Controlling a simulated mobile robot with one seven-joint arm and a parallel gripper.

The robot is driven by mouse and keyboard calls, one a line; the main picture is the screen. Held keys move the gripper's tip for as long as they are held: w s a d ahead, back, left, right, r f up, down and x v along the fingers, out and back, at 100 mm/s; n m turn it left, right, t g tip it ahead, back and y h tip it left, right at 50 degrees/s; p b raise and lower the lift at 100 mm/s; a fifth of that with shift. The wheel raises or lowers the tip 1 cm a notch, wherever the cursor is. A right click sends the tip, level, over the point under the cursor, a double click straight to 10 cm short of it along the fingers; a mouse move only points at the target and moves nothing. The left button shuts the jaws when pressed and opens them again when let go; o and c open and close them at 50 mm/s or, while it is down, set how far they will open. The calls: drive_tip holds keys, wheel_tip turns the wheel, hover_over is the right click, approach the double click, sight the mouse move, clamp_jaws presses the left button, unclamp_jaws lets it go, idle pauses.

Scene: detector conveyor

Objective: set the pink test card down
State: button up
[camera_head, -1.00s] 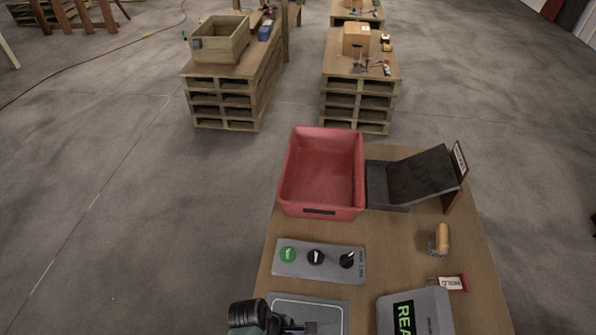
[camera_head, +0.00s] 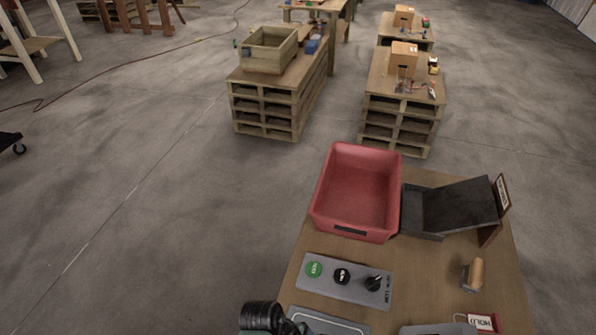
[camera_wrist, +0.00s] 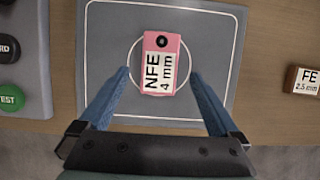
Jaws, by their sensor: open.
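The pink test card (camera_wrist: 160,48) has a white label reading "NFE 4 mm" and a dark hole at its far end. In the wrist view it lies inside the white circle on a grey pad (camera_wrist: 108,40) with a white outline. My gripper (camera_wrist: 160,74) is open, with one blue finger on each side of the card's near part and a gap to it on both sides. In the head view the pad (camera_head: 340,326) shows only partly at the bottom edge, and the card is out of sight.
A brown block labelled "FE 2.5 mm" (camera_wrist: 304,81) lies right of the pad. In the head view are a button panel (camera_head: 343,283), a red bin (camera_head: 368,232), a dark ramp (camera_head: 455,210), a wooden-handled stamp (camera_head: 473,275) and a red-edged HOLD card (camera_head: 484,323).

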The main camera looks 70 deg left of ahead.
drive_tip(key=v, duration=0.8)
drive_tip(key=shift+r, duration=0.2)
drive_tip(key=shift+s+a, duration=0.1)
